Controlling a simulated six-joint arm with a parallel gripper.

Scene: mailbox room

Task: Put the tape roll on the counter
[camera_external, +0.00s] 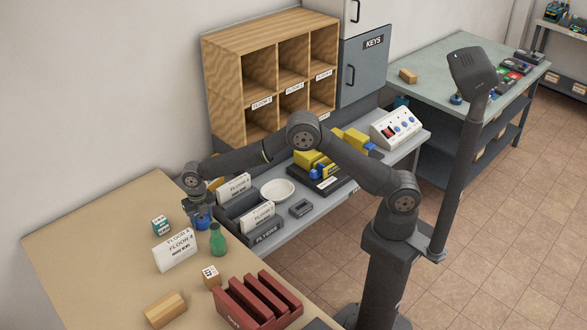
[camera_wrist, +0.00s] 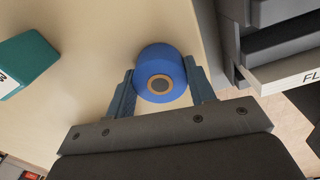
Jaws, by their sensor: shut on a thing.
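The tape roll (camera_wrist: 163,57) is blue with a pale core and a dark centre. My gripper (camera_wrist: 159,70) is shut on it, one finger on each side, in the wrist view. In the external view my gripper (camera_external: 199,212) points down at the right edge of the tan counter (camera_external: 90,245), and the blue roll (camera_external: 203,222) shows small and partly hidden below it. The roll is over or on the counter near that edge; I cannot tell whether it touches the surface.
A teal-and-white block (camera_external: 160,225), a white floor sign (camera_external: 176,250) and a green bottle (camera_external: 218,241) stand near my gripper. A grey flyer tray (camera_external: 265,236) borders the counter on the right. A red rack (camera_external: 258,304) is at the front. The counter's left side is clear.

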